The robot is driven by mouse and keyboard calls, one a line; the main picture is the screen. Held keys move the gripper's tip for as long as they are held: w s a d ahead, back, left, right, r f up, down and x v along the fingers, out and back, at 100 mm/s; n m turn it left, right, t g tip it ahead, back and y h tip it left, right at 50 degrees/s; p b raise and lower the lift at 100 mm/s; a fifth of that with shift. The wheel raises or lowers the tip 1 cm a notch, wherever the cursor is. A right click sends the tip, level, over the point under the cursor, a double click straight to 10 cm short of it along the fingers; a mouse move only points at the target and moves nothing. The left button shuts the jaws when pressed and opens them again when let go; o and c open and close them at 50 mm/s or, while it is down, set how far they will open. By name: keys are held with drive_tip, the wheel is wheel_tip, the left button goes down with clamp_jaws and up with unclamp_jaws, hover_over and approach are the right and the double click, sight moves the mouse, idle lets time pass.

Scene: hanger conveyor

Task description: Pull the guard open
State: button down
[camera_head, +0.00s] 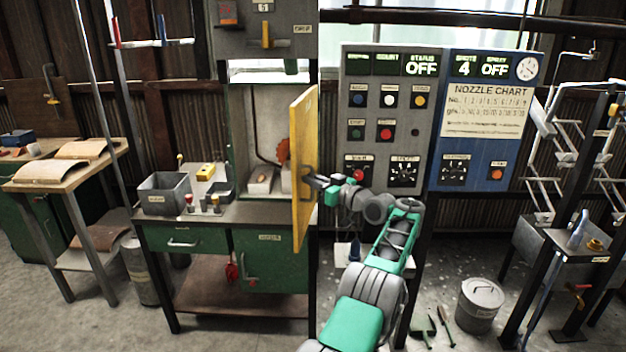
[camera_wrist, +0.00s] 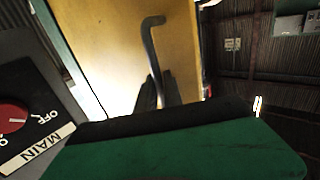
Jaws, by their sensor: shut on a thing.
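The guard is a yellow hinged panel (camera_head: 301,165) on the front of the green machine cabinet. It stands swung outward, seen nearly edge-on in the head view, and the cabinet interior shows to its left. My gripper (camera_head: 310,184) is at the panel's right face, shut on the guard's handle. In the wrist view the dark bent handle (camera_wrist: 152,60) rises from between the fingers against the yellow panel (camera_wrist: 105,45). The handle's lower end is hidden by the fingers and the green gripper body.
A workbench (camera_head: 230,212) with a grey bin (camera_head: 165,194) lies left. A lidded bucket (camera_head: 480,305) stands on the floor right.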

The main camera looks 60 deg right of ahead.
drive_tip(key=shift+s+d+r, duration=0.1)
drive_tip(key=shift+r, duration=0.2)
drive_tip(key=c, duration=1.7)
unclamp_jaws()
drive_tip(key=shift+d+f, duration=0.1)
drive_tip(key=shift+c, duration=0.2)
drive_tip(key=shift+o, duration=1.2)
drive_tip(key=shift+f, duration=0.1)
drive_tip(key=b+v, duration=0.1)
drive_tip(key=v, duration=0.6)
drive_tip(key=shift+s+a+b, duration=0.2)
drive_tip(key=shift+s+b, duration=0.15)
drive_tip(key=shift+b, duration=0.05)
drive_tip(key=shift+c, duration=0.2)
